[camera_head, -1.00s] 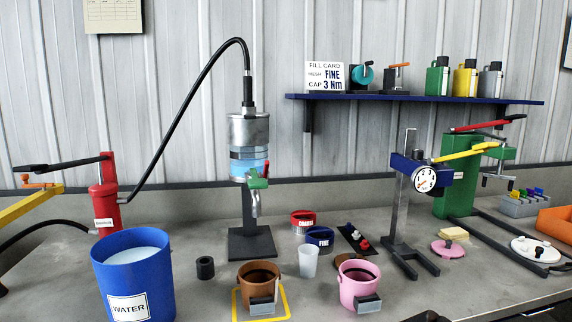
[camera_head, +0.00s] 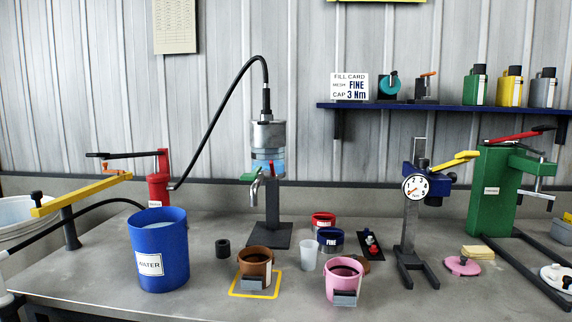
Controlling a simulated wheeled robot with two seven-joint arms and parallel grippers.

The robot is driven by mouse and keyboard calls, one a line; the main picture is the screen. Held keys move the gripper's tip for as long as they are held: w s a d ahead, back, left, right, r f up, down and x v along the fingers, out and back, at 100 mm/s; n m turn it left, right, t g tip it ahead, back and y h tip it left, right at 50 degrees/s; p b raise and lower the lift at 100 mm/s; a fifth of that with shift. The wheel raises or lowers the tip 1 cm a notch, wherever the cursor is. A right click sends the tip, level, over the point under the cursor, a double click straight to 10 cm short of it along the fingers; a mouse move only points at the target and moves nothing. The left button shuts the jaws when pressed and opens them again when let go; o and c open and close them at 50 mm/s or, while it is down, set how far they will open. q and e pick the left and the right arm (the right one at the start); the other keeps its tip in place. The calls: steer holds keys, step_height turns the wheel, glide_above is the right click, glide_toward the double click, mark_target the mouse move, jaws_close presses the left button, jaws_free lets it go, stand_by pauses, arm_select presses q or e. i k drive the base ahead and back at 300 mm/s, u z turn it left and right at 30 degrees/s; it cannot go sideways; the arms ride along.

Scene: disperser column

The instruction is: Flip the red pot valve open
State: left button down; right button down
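The red pot (camera_head: 158,188) stands at the back left of the bench. It has a pale label and a black lever (camera_head: 118,155) reaching left from its top. An orange handle (camera_head: 113,170) shows just left of it, above a yellow bar (camera_head: 88,192). Whether that handle is the pot's valve or joins the bar, I cannot tell. A black hose (camera_head: 212,108) runs from the pot to the top of the metal column (camera_head: 268,138). Neither gripper is in view.
A blue water bucket (camera_head: 158,262) stands in front of the red pot. A brown cup (camera_head: 255,264) and a pink cup (camera_head: 344,279) stand at the front middle. A gauge stand (camera_head: 410,215) and green press (camera_head: 490,190) are at right. The yellow bar crosses the left side.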

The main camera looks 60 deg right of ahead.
mark_target(273, 175)
steer(key=z, duration=1.4)
